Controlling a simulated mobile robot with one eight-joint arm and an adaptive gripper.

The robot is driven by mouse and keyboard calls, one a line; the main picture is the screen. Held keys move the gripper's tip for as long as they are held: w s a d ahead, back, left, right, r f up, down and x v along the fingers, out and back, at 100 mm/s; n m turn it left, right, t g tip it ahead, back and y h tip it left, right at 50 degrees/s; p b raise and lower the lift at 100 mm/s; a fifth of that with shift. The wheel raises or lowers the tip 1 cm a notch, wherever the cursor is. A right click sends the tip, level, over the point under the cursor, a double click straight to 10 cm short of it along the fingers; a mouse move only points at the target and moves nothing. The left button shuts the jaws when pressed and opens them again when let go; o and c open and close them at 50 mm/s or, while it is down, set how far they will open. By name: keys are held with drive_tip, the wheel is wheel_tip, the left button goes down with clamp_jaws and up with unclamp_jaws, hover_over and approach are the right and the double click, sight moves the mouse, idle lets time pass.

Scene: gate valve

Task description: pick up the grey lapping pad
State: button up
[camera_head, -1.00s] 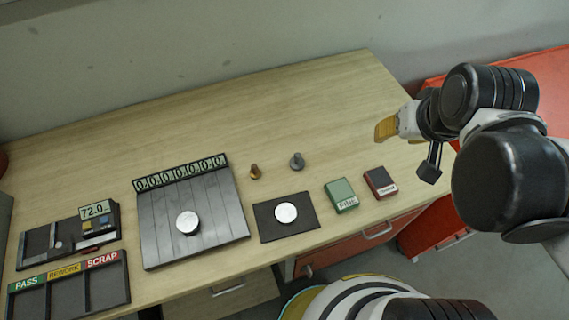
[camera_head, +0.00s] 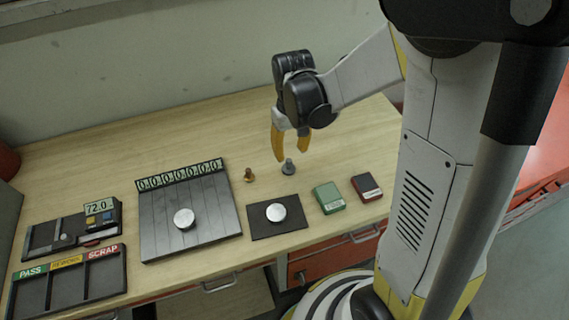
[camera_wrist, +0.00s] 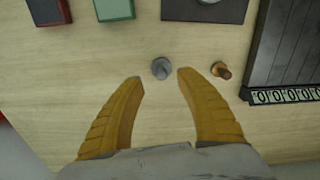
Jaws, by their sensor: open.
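The grey lapping pad (camera_head: 288,169) appears to be the small grey piece with a round base and a thin upright stem, standing on the wooden bench. It also shows in the wrist view (camera_wrist: 161,69), just beyond the gap between the fingertips. My gripper (camera_head: 291,154), with yellow fingers, is open and empty, pointing down over the pad. In the wrist view my gripper (camera_wrist: 160,77) has a fingertip on either side of the pad's near edge. The height left between fingertips and pad is hard to tell.
A similar copper-brown piece (camera_head: 249,175) stands close to the pad's left. Nearer the front are a dark mat (camera_head: 262,230) with a silver disc, a green box (camera_head: 328,198) and a dark red box (camera_head: 367,187). A grooved plate (camera_head: 215,215) lies left. The bench behind is clear.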

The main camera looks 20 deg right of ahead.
sight(289, 160)
drive_tip(key=f, duration=0.1)
drive_tip(key=f+b, duration=0.1)
drive_tip(key=f, duration=0.1)
drive_tip(key=w+f, duration=0.1)
drive_tip(key=f, duration=0.1)
drive_tip(key=shift+a+f, duration=0.15)
drive_tip(key=shift+s+f+b, duration=0.15)
drive_tip(key=shift+f+b, duration=0.2)
drive_tip(key=shift+f, duration=0.05)
clamp_jaws()
